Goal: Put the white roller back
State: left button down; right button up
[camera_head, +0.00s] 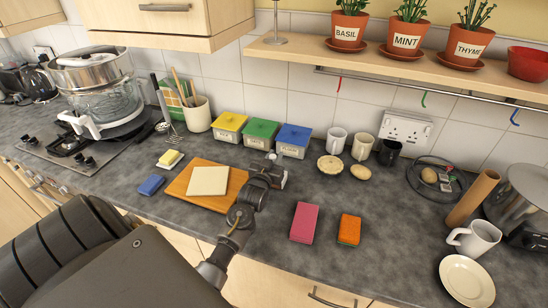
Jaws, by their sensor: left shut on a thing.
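My left gripper (270,171) is over the worktop, at the right edge of the wooden board. It is shut on a small pale thing (273,157) that looks like the white roller. Only a little of it shows past the dark jaws, so its shape and tilt are hard to tell. No other white roller is in plain view. My right gripper is not in view.
A cream slab (208,181) lies on the wooden board (228,174). Yellow, green and blue boxes (293,141) stand behind. Pink (304,222) and orange (349,229) sponges lie to the right. A brown tube (472,199) stands tilted near a white mug (477,238).

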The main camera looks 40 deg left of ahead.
pick_arm(q)
jog(key=shift+s+d+f, duration=0.1)
jog(key=shift+s+f, duration=0.05)
jog(key=shift+f, duration=0.35)
jog(key=c, duration=1.7)
grip_release()
jog(key=o, duration=0.4)
jog(key=shift+f, duration=0.15)
jog(key=shift+o, duration=0.2)
